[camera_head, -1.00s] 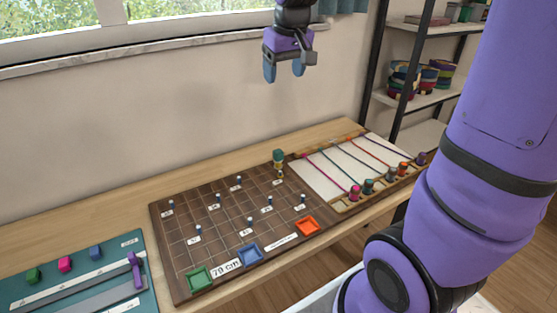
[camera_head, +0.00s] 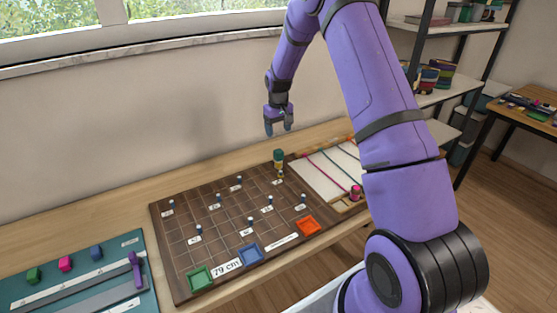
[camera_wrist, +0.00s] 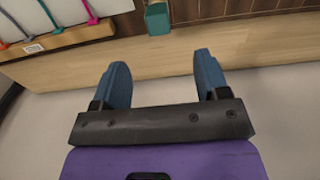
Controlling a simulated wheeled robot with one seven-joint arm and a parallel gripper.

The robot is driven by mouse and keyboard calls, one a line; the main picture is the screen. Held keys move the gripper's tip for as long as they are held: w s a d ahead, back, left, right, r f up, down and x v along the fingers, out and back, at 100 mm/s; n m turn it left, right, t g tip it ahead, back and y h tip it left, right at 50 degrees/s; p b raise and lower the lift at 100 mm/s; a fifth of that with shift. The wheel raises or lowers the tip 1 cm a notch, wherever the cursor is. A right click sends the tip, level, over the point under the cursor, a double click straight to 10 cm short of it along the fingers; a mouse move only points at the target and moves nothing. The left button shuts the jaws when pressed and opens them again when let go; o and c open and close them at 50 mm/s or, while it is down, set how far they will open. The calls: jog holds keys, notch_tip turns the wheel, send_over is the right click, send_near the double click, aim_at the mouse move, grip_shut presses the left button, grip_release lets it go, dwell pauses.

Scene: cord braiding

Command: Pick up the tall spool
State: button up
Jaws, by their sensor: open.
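The tall spool (camera_head: 279,160) stands upright at the back right of the brown pegboard, with a green top and a yellowish lower part. It also shows in the wrist view as a teal-green block (camera_wrist: 158,18) at the top edge, ahead of and between my fingers. My gripper (camera_head: 279,128) hangs above the spool in the head view, fingers pointing down, apart from it. In the wrist view the two blue fingers (camera_wrist: 162,82) are spread with nothing between them.
The brown pegboard (camera_head: 160,240) has several short pegs, labels and green, blue and orange trays. A white board with coloured cords (camera_head: 320,176) lies right of the spool, partly hidden by my arm. A teal board (camera_head: 90,290) is at the left. The wall is close behind.

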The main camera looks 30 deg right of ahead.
aim_at(278, 151)
jog(key=f, duration=0.3)
jog(key=shift+w+d, duration=0.3)
jog(key=shift+d, duration=0.05)
notch_tip(278, 151, down, 11)
jog(key=shift+a+r, duration=0.15)
jog(key=shift+r, duration=0.05)
jog(key=c, duration=1.1)
